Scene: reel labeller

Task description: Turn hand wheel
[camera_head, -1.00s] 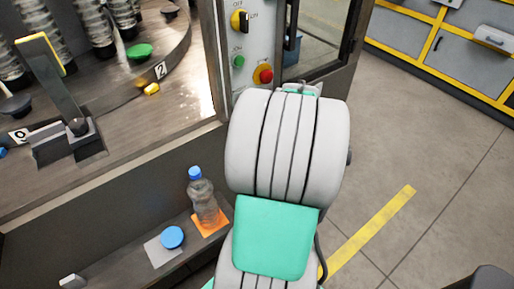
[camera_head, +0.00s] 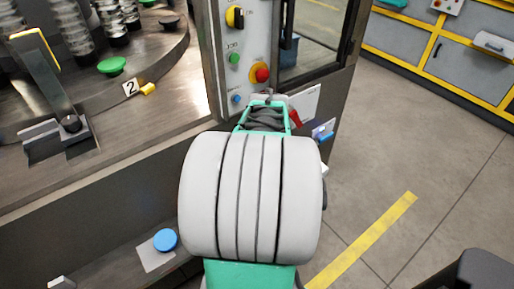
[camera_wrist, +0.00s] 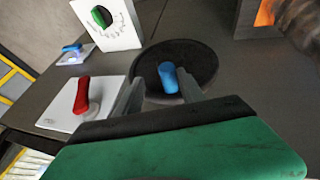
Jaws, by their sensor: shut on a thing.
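The hand wheel (camera_wrist: 207,58) is a dark round disc with a blue upright handle (camera_wrist: 168,76), seen in the wrist view. My gripper (camera_wrist: 160,92) is shut on this blue handle, with one grey finger on each side of it. The fingers partly cover the near side of the disc. In the head view my pale arm and green wrist reach toward the machine's front, and they hide the wheel and my fingertips.
A red lever (camera_wrist: 80,98) on a white plate stands close left of my fingers. A dial plate with a green knob (camera_wrist: 101,17) stands behind. The carousel (camera_head: 165,62) carries a green disc (camera_head: 112,66) and a label 2 (camera_head: 130,87). Open floor lies right.

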